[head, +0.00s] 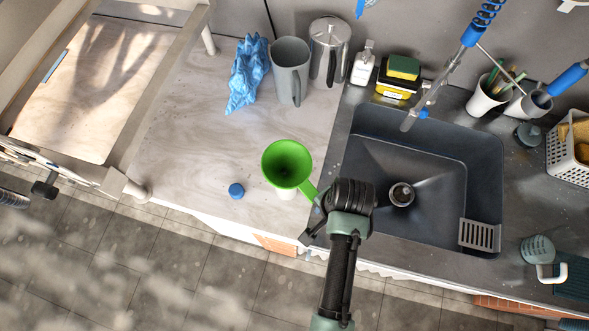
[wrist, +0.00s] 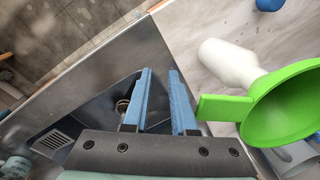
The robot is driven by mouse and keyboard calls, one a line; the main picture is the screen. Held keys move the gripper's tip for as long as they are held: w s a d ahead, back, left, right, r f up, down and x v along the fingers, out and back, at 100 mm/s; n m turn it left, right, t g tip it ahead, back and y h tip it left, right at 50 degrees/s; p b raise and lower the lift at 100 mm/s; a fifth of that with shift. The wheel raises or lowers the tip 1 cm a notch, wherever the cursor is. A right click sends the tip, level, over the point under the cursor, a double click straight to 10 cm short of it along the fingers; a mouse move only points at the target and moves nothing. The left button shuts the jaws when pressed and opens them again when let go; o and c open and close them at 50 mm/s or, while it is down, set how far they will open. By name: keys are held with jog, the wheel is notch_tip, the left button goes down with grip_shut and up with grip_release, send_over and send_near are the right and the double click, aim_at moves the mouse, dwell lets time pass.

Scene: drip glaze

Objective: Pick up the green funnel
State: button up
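The green funnel (head: 287,163) sits on a white bottle near the front edge of the counter, left of the sink. Its handle points right and down toward my gripper. In the wrist view the funnel (wrist: 288,108) is at the right, with the white bottle (wrist: 228,62) under it. Its green handle ends just right of my gripper (wrist: 160,72), beside the right finger and not between the fingers. My gripper is open, with an empty gap between its two blue fingers. In the head view the fingertips are mostly hidden by my wrist.
A blue cap (head: 236,190) lies left of the funnel. A grey pitcher (head: 290,70), a metal press (head: 329,50) and a crumpled blue cloth (head: 249,75) stand behind. The dark sink (head: 430,150) is at the right. The counter around the funnel is mostly clear.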

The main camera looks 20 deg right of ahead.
jog(key=shift+w, duration=0.1)
grip_shut()
jog(key=shift+r, duration=0.1)
